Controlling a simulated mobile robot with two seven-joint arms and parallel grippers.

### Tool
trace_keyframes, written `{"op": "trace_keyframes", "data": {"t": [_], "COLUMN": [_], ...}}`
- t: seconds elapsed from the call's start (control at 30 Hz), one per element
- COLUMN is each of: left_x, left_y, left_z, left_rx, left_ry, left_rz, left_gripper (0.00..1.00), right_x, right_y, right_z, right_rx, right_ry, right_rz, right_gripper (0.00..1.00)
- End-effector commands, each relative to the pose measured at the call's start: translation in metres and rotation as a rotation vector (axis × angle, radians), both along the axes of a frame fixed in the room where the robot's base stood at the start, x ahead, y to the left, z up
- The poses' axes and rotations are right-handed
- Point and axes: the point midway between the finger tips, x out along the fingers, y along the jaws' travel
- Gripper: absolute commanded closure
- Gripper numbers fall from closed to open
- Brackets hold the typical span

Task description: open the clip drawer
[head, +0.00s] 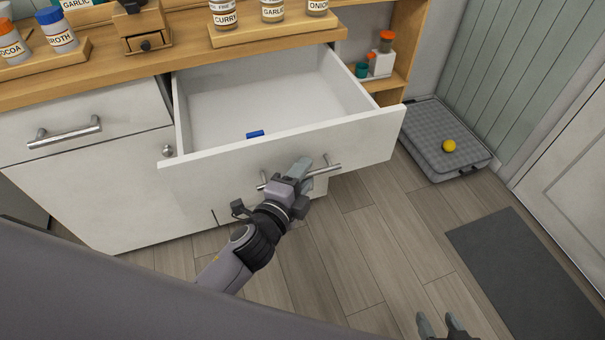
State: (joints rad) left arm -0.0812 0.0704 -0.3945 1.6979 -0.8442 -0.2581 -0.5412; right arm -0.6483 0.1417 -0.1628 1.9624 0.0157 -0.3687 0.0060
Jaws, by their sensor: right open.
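The clip drawer (230,165) is pulled out from the wooden-topped cabinet, with its white interior showing. A small blue clip (255,134) lies inside, close behind the drawer front. The drawer's metal bar handle (328,168) is on the front panel. My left gripper (302,172) is at the middle of this handle, with its fingers closed around the bar; part of the grip is hidden. My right gripper (441,325) is low at the bottom edge of the view, open and empty, above the floor and away from the drawer.
A shut drawer with a bar handle (65,132) is to the left. Jars (223,14) and a small wooden box (143,28) stand on the countertop. A grey pet bed (430,130) with a yellow ball (449,146) and a dark mat (525,270) lie on the floor at right.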

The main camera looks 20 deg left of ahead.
Motion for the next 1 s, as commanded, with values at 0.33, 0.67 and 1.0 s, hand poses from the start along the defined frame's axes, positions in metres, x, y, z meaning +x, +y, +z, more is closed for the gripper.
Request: {"op": "trace_keyframes", "data": {"t": [0.33, 0.67, 1.0], "left_x": [-0.034, -0.066, -0.069], "left_y": [0.007, 0.014, 0.015], "left_z": [0.003, 0.009, 0.010], "left_rx": [-0.001, 0.000, 0.001], "left_ry": [0.002, 0.001, 0.000], "left_rz": [0.000, 0.001, 0.001], "left_gripper": [0.64, 0.64, 0.64], "right_x": [0.000, 0.000, 0.000], "right_y": [0.000, 0.000, 0.000], "right_z": [0.001, -0.001, -0.001], "right_rx": [0.000, 0.000, 0.001], "right_ry": [-0.001, -0.002, 0.000], "right_rz": [0.000, 0.000, -0.001], "right_gripper": [0.49, 0.49, 0.49]}}
